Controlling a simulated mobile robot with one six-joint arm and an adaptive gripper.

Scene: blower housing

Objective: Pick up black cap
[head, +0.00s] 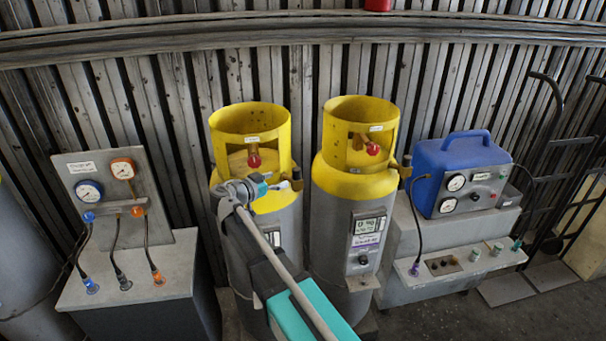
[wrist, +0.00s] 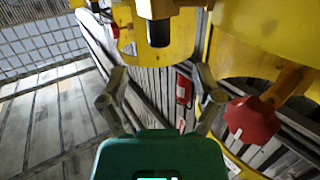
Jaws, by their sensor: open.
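A dark cylindrical end, which looks like the black cap (wrist: 159,33), shows at the top of the wrist view below a brass-coloured fitting, beside yellow metal. In the head view I cannot make out the cap for certain; a small brass fitting (head: 297,181) sits at the right side of the left cylinder's collar. My gripper (wrist: 162,92) is open and empty, its two fingers spread either side of the view's middle, with the dark end lying beyond and between them. In the head view my gripper (head: 243,190) is in front of the left yellow-topped cylinder (head: 226,228).
A red knob (wrist: 252,120) on a brass stem is close right of my gripper in the wrist view. The right cylinder (head: 330,215) stands beside the left one. A gauge panel (head: 148,205) is at left; a blue case (head: 458,170) sits on a grey unit at right.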

